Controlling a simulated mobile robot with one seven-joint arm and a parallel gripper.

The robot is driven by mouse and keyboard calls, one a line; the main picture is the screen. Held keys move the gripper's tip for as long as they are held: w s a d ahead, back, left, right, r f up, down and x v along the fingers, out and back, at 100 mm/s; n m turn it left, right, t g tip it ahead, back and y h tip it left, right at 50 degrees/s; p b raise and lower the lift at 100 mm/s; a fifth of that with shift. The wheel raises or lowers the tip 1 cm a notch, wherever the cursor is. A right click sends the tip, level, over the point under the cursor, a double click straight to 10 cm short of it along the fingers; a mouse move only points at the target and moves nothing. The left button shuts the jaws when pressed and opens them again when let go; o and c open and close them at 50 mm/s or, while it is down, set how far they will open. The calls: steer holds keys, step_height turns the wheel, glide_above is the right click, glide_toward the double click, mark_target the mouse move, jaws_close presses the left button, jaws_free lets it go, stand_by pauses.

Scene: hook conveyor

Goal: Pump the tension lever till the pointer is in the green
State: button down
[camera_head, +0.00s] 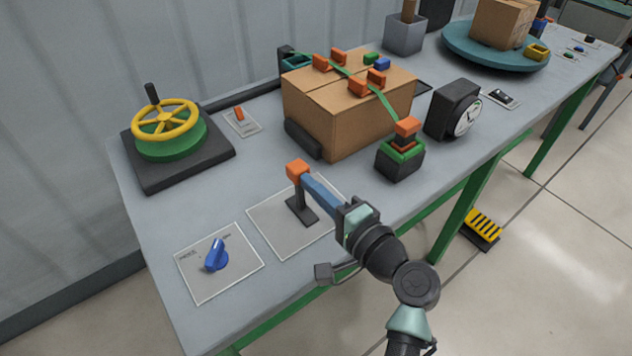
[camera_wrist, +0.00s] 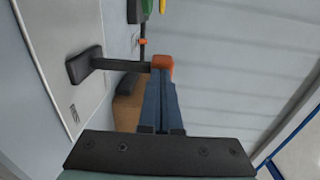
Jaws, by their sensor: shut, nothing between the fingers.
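The tension lever appears to be the black upright post with an orange grip (camera_head: 298,169), standing on a white panel at the front of the bench. My gripper (camera_head: 306,181) is shut, its blue fingers together and empty. The fingertips are at the orange grip, touching it or nearly so; I cannot tell which. In the wrist view the orange grip (camera_wrist: 162,62) sits just beyond the fingertips (camera_wrist: 160,78), with the post running left to its black base. The gauge (camera_head: 467,119) is a black box with a white dial; its pointer and green zone are too small to read.
A strapped cardboard box (camera_head: 330,120) stands behind the lever. A black and green block with an orange top (camera_head: 400,158) is right of it. A blue knob (camera_head: 216,255) is front left, a yellow handwheel (camera_head: 165,120) back left, and a turntable (camera_head: 480,52) far right.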

mark_target(294, 164)
steer(key=r+p, duration=0.1)
steer(key=p, duration=0.1)
steer(key=w+a+g+h+p, duration=0.1)
steer(key=p, duration=0.1)
steer(key=shift+w+r+p, duration=0.2)
steer(key=shift+r+p, duration=0.15)
steer(key=shift+r, duration=0.05)
steer(key=w+g+p, duration=0.1)
steer(key=p, duration=0.1)
steer(key=shift+a+h+p, duration=0.35)
steer(key=shift+a+h, duration=0.05)
steer(key=shift+w+a+f+g+h+p, duration=0.1)
steer(key=shift+w+a+g+h+p, duration=0.25)
steer(key=shift+g+p, duration=0.5)
steer(key=shift+w+a+f+p, duration=0.25)
steer(key=shift+w+f+p, duration=0.05)
steer(key=shift+w+p, duration=0.1)
steer(key=shift+w+a+f, duration=0.1)
steer(key=shift+w+a, duration=0.1)
steer(key=shift+w, duration=0.1)
steer(key=shift+a, duration=0.1)
steer(key=shift+r, duration=0.25)
